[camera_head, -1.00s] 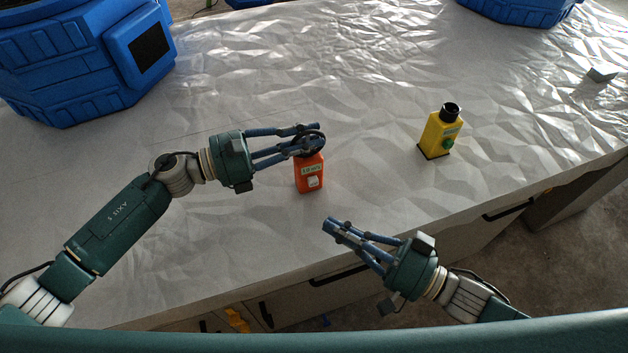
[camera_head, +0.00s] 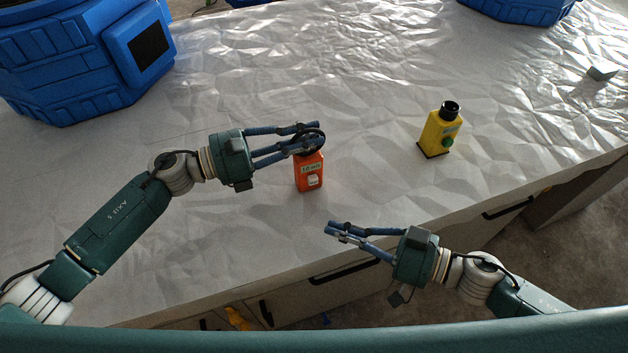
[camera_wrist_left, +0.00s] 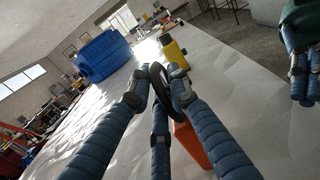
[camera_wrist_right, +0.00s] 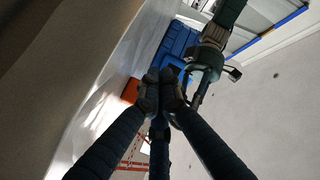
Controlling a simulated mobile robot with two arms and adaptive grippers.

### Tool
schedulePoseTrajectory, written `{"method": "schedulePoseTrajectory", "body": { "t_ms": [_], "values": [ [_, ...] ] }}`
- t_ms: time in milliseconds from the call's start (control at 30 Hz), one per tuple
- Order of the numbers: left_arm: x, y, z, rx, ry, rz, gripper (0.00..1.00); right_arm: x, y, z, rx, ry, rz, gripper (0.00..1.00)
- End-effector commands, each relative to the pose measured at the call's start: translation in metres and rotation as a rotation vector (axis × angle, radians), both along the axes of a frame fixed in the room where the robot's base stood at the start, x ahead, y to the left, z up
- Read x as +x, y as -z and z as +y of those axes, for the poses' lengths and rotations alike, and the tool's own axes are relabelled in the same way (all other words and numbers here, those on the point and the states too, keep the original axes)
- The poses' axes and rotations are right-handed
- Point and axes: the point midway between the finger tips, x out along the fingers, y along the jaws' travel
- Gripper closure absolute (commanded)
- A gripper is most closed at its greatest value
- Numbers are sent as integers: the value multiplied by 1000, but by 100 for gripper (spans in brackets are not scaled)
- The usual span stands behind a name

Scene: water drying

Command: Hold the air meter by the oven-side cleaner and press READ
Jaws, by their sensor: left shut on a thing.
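The orange air meter (camera_head: 310,178) stands upright on the bench, with a small green-edged display and a white button on its front. It has a dark ring at its top, clearer in the left wrist view (camera_wrist_left: 158,78). My left gripper (camera_head: 312,137) is shut on this ring from the left. A yellow meter (camera_head: 440,130) with a black top and green button stands apart to the right. My right gripper (camera_head: 336,232) is in front of and below the orange meter, clear of it; its fingertips are together and empty. The orange meter's edge also shows in the right wrist view (camera_wrist_right: 130,90).
A large blue machine (camera_head: 80,65) with a dark panel stands at the back left. Another blue machine (camera_head: 525,8) is at the back right. A small grey block (camera_head: 602,73) lies at the far right. The crinkled bench top (camera_head: 270,80) is mostly clear.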

Motion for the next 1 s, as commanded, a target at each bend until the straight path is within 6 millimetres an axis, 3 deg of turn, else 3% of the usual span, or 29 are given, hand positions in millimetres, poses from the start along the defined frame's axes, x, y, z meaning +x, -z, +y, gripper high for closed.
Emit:
{"method": "schedulePoseTrajectory", "body": {
  "t_ms": [600, 1000],
  "values": [
    [0, 0, 0, 0, 0, 0, 100, 72, -1, 24, 2, 0, -1, 100],
    [0, 0, 0, 0, 0, 0, 100, 80, 0, 26, 0, 0, 1, 100]
  ]
}}
